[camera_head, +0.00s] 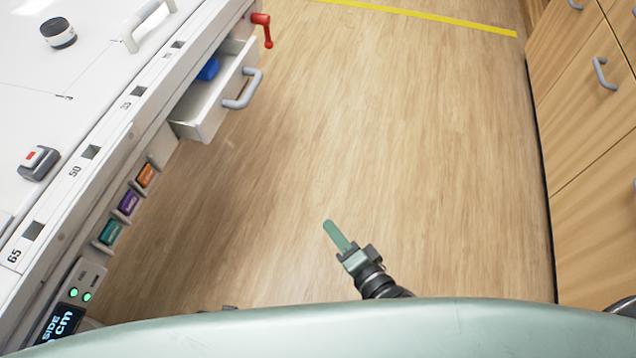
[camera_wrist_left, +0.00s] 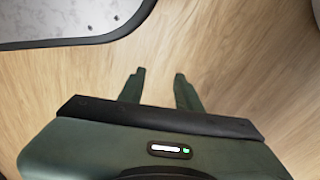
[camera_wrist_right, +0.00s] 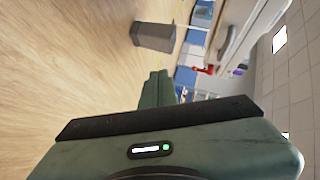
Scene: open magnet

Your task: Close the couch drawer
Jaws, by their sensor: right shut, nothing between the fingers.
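The couch drawer (camera_head: 203,124) is a white box pulled out of the side of the white couch (camera_head: 95,65) at upper left in the head view. A grey bar handle (camera_head: 243,90) is on its front, and a blue item (camera_head: 208,69) lies inside. My right gripper (camera_head: 336,236) is shut and empty over the floor, well apart from the drawer and nearer to me. Its closed fingers also show in the right wrist view (camera_wrist_right: 157,85). My left gripper (camera_wrist_left: 160,80) is open and empty above the floor in the left wrist view.
A red crank (camera_head: 262,28) sticks out beyond the drawer. Orange, purple and teal labelled items (camera_head: 128,202) and a lit display (camera_head: 62,322) line the couch side. Wooden cabinets (camera_head: 590,110) stand at right. The wood floor (camera_head: 400,130) between is clear.

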